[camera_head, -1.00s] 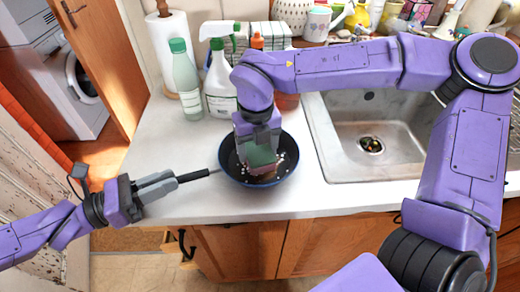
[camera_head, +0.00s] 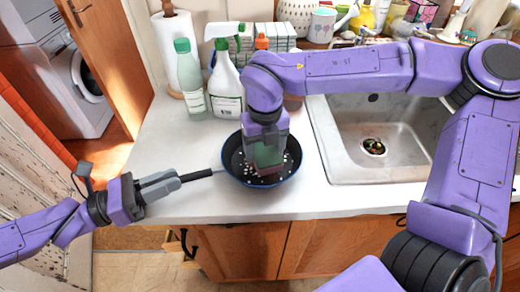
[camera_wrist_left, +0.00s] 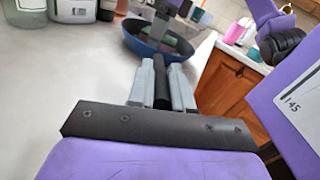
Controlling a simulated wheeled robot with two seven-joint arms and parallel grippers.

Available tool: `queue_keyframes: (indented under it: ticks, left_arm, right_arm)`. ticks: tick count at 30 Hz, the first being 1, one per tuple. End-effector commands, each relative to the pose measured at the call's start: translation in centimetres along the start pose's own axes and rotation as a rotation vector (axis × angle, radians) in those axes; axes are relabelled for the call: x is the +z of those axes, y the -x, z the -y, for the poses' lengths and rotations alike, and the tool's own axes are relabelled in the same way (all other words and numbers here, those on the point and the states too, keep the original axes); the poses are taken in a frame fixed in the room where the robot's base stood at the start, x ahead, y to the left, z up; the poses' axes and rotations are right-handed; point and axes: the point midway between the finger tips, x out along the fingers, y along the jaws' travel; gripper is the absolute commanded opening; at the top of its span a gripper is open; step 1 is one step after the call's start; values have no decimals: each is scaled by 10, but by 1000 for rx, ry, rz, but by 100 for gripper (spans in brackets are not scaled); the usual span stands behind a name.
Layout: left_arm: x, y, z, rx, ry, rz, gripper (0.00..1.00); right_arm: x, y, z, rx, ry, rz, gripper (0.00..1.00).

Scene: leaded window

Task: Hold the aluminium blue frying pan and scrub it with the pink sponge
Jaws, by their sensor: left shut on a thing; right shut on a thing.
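The blue frying pan (camera_head: 237,172) sits on the counter with small white specks on its dark inside. My left gripper (camera_head: 168,184) is shut on its black handle (camera_head: 197,175), left of the pan. The wrist view shows the grey fingers (camera_wrist_left: 161,92) around the handle, with the blue pan (camera_wrist_left: 147,44) ahead. My right gripper (camera_head: 264,134) points down over the pan and is shut on the sponge (camera_head: 266,156). The sponge looks green with a dull pink lower edge and is low inside the pan. Whether it touches the bottom is hard to tell.
A green-capped bottle (camera_head: 189,80), a spray bottle (camera_head: 227,82) and a paper towel roll (camera_head: 172,40) stand behind the pan. The sink (camera_head: 345,150) is to the right. The counter's front edge is close in front of the pan; bare counter (camera_head: 150,140) lies left.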

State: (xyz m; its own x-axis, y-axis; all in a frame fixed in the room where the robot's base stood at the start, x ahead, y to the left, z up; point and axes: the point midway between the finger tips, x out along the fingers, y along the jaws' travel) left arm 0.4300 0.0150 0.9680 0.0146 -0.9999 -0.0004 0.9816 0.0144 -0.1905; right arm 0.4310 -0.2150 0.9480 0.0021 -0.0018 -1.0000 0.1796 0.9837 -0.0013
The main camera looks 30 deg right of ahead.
Motion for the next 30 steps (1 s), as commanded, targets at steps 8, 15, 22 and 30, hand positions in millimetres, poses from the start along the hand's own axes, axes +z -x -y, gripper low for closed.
queue_keyframes:
  ticks: [8,15,22,30]
  left_arm:
    - [0,0,0,-1,1,0,0]
    - [0,0,0,0,1,-1,0]
    - [0,0,0,0,1,-1,0]
    - [0,0,0,0,1,0,0]
  right_arm:
    - [-1,0,-6,-2,3,-1,45]
    - [-3,1,-19,-1,0,-1,45]
    - [-1,0,-6,1,-2,-1,45]
    - [0,-2,0,-2,1,-2,45]
